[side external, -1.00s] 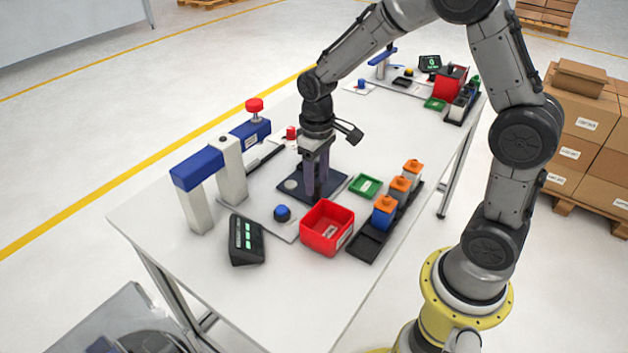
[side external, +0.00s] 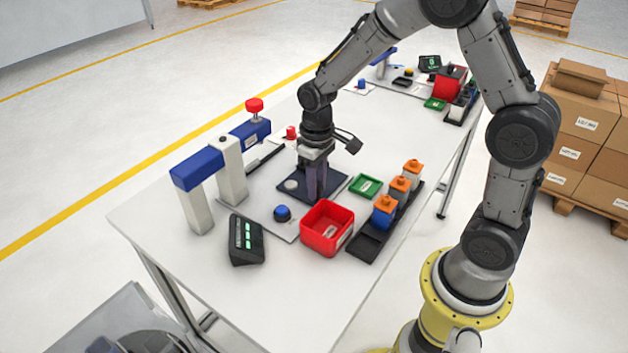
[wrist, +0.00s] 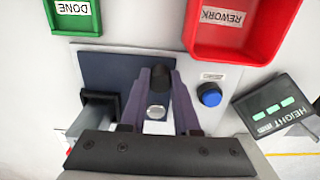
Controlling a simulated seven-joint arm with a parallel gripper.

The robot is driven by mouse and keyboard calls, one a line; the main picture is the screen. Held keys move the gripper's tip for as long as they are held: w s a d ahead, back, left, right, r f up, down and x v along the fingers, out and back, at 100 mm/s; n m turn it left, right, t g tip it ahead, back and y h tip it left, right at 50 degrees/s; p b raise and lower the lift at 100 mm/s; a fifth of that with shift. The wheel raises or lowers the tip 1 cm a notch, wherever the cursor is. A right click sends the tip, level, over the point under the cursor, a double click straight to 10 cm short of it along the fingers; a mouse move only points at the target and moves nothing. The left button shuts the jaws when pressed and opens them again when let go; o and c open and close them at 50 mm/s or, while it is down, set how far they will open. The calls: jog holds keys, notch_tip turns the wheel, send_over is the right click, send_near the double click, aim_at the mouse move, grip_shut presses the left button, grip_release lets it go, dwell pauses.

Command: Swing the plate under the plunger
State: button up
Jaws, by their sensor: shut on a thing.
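The plate (side external: 330,181) is a dark navy square lying flat on a pale base on the table. A pale round disc (side external: 291,185) shows near its left side; the wrist view shows a shiny round spot (wrist: 156,112) between the fingers. My gripper (side external: 315,194) is upright over the plate with its fingers reaching down to it. In the wrist view, the purple fingers are shut on a dark upright peg (wrist: 160,78) on the plate. The plunger's red knob (side external: 255,105) stands above a blue press arm (side external: 250,133), behind and left of the plate.
A red REWORK bin (side external: 327,228), a green DONE tray (side external: 365,185) and a rack of orange-topped blocks (side external: 400,184) stand to the right and front. A blue button (side external: 282,213) and a height display (side external: 246,240) are at the front left. The far table is partly clear.

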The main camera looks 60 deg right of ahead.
jog(key=shift+d, duration=0.1)
jog(key=shift+w+d, duration=0.15)
jog(key=shift+d, duration=0.75)
jog(key=shift+w+d, duration=0.35)
jog(key=shift+d, duration=0.55)
jog(key=shift+w+d, duration=0.6)
jog(key=shift+d, duration=0.15)
